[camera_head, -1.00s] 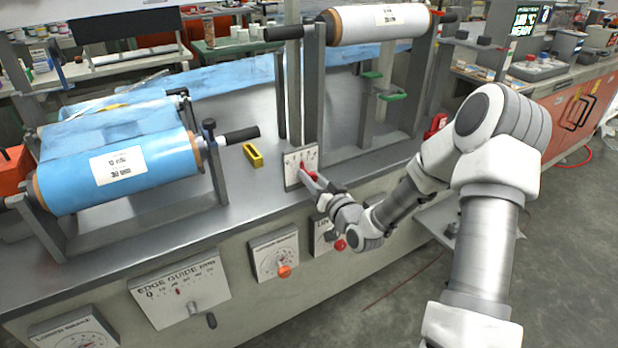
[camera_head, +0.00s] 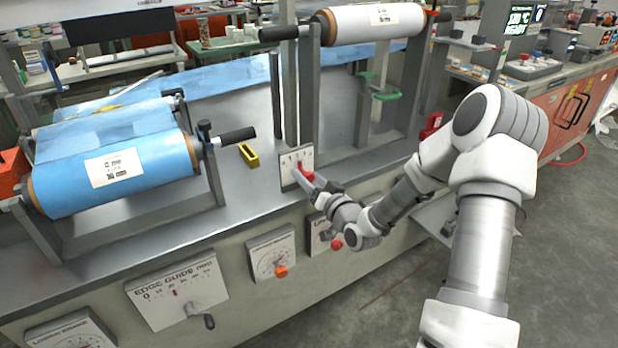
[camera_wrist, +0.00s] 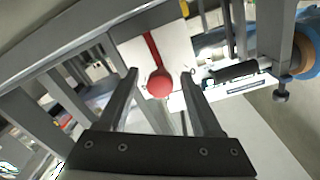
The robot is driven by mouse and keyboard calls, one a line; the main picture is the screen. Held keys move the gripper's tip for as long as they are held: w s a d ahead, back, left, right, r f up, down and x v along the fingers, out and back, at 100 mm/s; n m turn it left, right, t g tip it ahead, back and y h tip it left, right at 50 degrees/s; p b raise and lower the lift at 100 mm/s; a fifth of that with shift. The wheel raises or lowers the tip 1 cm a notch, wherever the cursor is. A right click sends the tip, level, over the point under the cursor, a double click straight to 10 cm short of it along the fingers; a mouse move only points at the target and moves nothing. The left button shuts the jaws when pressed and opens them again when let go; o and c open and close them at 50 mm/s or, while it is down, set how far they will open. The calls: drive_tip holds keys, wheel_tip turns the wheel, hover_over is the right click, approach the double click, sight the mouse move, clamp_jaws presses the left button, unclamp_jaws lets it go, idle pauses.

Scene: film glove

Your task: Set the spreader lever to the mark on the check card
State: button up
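A red lever with a round red knob (camera_wrist: 160,84) stands on a white plate (camera_wrist: 172,47) in the wrist view. In the head view the small white plate with dark marks (camera_head: 291,158) stands upright near the table's front edge, with red (camera_head: 307,177) showing beside my fingers. My gripper (camera_wrist: 158,73) is open, one finger on each side of the knob, with a visible gap on both sides. It also shows in the head view (camera_head: 303,174), in front of the plate and covering part of it. I cannot pick out the check card for certain.
A blue film roll (camera_head: 130,165) sits on its stand at left, a white roll (camera_head: 372,22) above at the back. A yellow block (camera_head: 249,155) lies left of the plate. The front panel below has an edge guide scale (camera_head: 178,290) and a dial with an orange knob (camera_head: 281,271).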

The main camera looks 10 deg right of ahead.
drive_tip(key=p+v, duration=0.2)
drive_tip(key=v, duration=1.5)
drive_tip(key=shift+s+p, duration=0.25)
drive_tip(key=shift+p, duration=0.1)
drive_tip(key=shift+w+r, duration=0.1)
